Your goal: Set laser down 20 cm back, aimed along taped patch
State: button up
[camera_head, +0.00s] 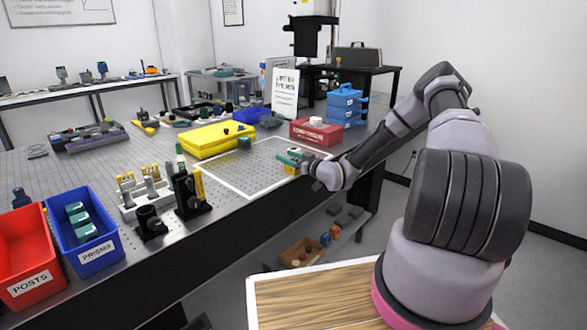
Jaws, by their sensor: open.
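The taped patch (245,174) is a bare area of the perforated grey table, outlined with white tape near the front edge. My gripper (289,160) is open at the right part of this patch, low over the table. A small teal and white piece (294,152) shows at the fingers. It may be the laser, but it is too small to tell, and I cannot tell whether it touches the fingers or the table. Part of the patch's right side is hidden behind my gripper and wrist.
A yellow case (216,139) lies behind the patch, and a red box (316,131) stands behind my wrist. Black mounts (187,192) and blue (84,240) and red (27,258) bins stand at the left. The patch's middle is clear.

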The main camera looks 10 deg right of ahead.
jog(key=shift+a, duration=0.1)
grip_shut()
jog(key=shift+w, duration=0.1)
dwell(1.3)
